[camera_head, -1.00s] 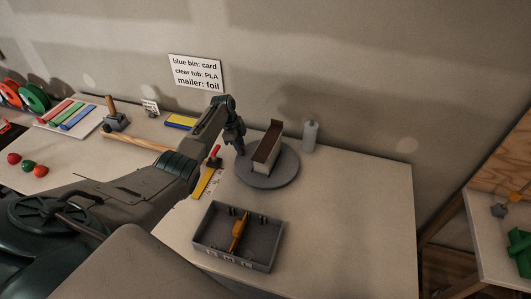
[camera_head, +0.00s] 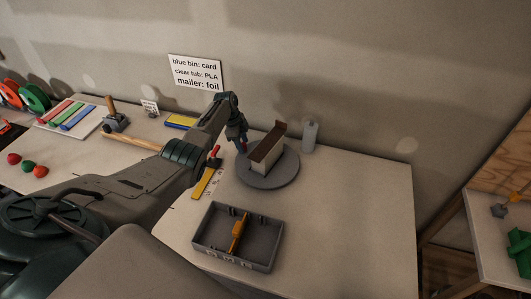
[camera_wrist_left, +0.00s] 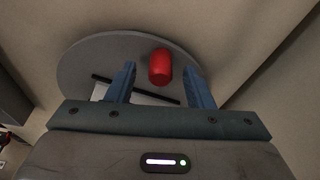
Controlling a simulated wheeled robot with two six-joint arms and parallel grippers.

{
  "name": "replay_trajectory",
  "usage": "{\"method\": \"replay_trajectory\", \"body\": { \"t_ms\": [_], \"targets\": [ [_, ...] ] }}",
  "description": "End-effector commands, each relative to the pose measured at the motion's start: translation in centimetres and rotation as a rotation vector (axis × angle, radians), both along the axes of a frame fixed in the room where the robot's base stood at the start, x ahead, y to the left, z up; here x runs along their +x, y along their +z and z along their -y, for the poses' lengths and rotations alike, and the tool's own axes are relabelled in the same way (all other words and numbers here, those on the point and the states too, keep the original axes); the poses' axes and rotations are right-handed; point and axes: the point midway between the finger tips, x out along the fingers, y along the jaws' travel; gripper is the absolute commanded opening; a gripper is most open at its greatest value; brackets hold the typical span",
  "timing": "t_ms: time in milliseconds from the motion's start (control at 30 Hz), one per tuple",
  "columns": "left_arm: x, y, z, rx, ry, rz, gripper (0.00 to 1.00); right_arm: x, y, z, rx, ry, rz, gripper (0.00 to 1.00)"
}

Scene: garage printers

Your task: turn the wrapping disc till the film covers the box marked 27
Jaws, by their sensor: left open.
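The wrapping disc (camera_head: 283,179) is a round grey turntable on the bench; it also shows in the left wrist view (camera_wrist_left: 85,62). A pale box (camera_head: 262,166) with a dark brown top and a raised brown end piece stands on it. I cannot read a number on the box. My left gripper (camera_head: 242,147) is open at the disc's far left edge. In the left wrist view a red knob (camera_wrist_left: 160,66) shows between its blue fingertips, with gaps on both sides. Part of the box is hidden behind the gripper there. My right gripper is not in view.
A grey bottle (camera_head: 310,135) stands behind the disc. A grey tray (camera_head: 262,262) with an orange tool lies in front. A yellow ruler (camera_head: 203,183) and a red-handled tool lie left of the disc. The bench right of the disc is clear.

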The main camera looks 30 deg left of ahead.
Motion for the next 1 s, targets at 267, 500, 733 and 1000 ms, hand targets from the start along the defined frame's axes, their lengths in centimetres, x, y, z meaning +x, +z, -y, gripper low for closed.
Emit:
{"method": "replay_trajectory", "body": {
  "t_ms": [267, 500, 733, 1000],
  "targets": [
    [0.0, 2.5, -0.1, 0.0, 0.0, 0.001, 0.47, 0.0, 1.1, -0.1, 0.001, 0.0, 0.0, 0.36],
    [0.0, 4.2, -0.1, 0.001, 0.0, 0.001, 0.47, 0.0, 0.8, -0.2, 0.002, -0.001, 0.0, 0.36],
    [0.0, 6.1, 0.0, 0.001, 0.0, 0.001, 0.47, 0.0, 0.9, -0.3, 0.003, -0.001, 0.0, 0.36],
    [0.0, 8.3, -0.1, 0.0, 0.0, 0.001, 0.47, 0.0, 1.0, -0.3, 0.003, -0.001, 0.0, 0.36]
  ]
}}
